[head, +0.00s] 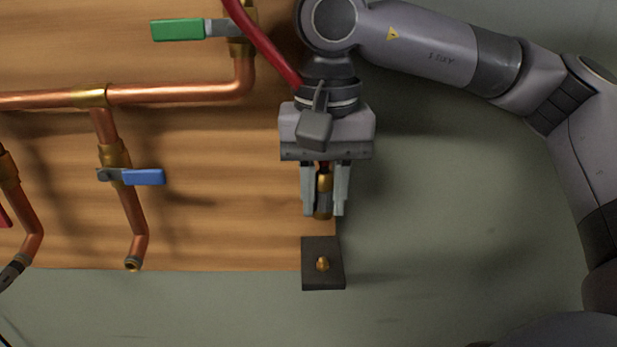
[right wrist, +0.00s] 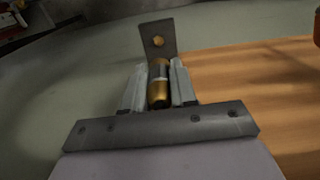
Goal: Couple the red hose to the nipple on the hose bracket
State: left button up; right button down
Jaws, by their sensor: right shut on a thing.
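The red hose (head: 262,42) runs down from the top of the head view and passes behind my right wrist. Its brass end coupling (head: 323,183) sits between the fingers of my right gripper (head: 324,203), which is shut on it. The coupling also shows between the fingers in the right wrist view (right wrist: 159,90). The dark hose bracket (head: 311,279) is at the lower right corner of the wooden board. Its brass nipple (head: 322,263) is bare and lies just below the coupling in the head view, apart from it. The left gripper is not in view.
A wooden board (head: 220,215) carries copper pipes (head: 180,93), a green-handled valve (head: 178,29) and a blue-handled valve (head: 143,177). An open pipe end (head: 133,263) points down left of the bracket. The grey area right of the bracket is clear.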

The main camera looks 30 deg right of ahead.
aim_at(323, 259)
jog(key=shift+s+f, duration=0.2)
jog(key=shift+f, duration=0.25)
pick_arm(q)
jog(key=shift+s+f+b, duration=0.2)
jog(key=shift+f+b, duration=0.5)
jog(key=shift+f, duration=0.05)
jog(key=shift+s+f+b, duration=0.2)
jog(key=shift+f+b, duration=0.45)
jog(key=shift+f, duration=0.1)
pick_arm(e)
jog(key=shift+f, duration=2.7)
pick_arm(q)
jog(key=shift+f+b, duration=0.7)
jog(key=shift+b, duration=0.05)
pick_arm(e)
jog(key=shift+f, duration=0.35)
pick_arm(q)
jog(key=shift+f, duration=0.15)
pick_arm(e)
jog(key=shift+f, duration=0.1)
pick_arm(q)
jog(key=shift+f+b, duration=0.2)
jog(key=shift+b, duration=0.15)
pick_arm(e)
jog(key=shift+f, duration=0.15)
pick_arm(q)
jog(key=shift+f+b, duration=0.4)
pick_arm(e)
jog(key=shift+f, duration=0.4)
